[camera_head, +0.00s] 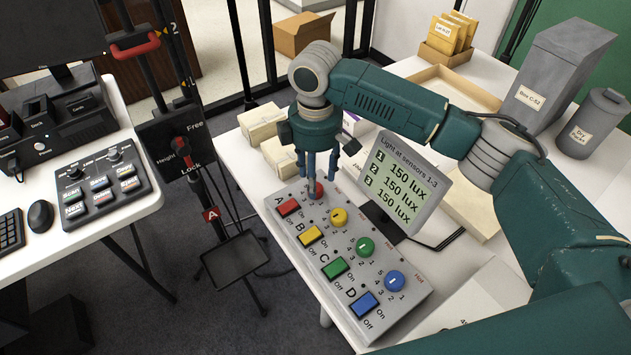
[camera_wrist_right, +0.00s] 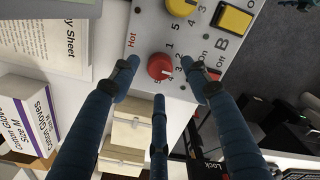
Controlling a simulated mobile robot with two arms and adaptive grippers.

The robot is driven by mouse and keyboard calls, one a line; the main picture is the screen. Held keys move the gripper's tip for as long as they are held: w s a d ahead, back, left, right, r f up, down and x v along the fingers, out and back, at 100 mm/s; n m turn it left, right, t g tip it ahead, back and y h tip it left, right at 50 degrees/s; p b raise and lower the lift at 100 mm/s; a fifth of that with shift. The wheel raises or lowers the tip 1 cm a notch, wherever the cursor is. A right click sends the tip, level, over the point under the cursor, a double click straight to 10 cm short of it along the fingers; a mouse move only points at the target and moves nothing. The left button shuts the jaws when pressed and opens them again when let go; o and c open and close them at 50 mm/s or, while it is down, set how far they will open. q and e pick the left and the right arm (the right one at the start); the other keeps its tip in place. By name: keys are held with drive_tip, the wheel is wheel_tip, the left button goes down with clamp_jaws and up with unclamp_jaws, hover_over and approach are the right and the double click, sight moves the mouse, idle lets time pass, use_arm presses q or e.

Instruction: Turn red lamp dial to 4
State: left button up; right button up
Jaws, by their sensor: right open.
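The red lamp dial (camera_head: 316,189) is in row A at the far end of a grey control panel (camera_head: 405,313). In the right wrist view the red dial (camera_wrist_right: 160,66) shows a small white mark towards its lower right, near the 3; I cannot read the exact setting. My right gripper (camera_head: 318,172) is over the dial, pointing down, with its fingers open and spread around it; contact cannot be told. A small screen (camera_head: 400,187) reads 150 lux for sensors 1, 2 and 3. My left gripper is not in view.
The panel also carries a yellow dial (camera_head: 338,217), a green dial (camera_head: 364,247), a blue dial (camera_head: 394,281) and coloured switches. Small boxes (camera_head: 262,122) stand beyond the panel. Grey bins (camera_head: 556,75) and a tray (camera_head: 460,85) stand at the back right.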

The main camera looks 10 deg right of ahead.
drive_tip(key=shift+f, duration=1.4)
drive_tip(key=c, duration=1.1)
drive_tip(key=shift+r+p, duration=0.15)
drive_tip(key=shift+p, duration=0.4)
drive_tip(key=shift+c, duration=0.2)
drive_tip(key=m+p, duration=0.5)
drive_tip(key=p, duration=0.4)
drive_tip(key=shift+r+m, duration=0.15)
drive_tip(key=shift+m, duration=0.15)
drive_tip(key=shift+f+m+p, duration=0.25)
drive_tip(key=shift+m+p, duration=0.85)
drive_tip(key=shift+p, duration=0.5)
drive_tip(key=o, duration=1.1)
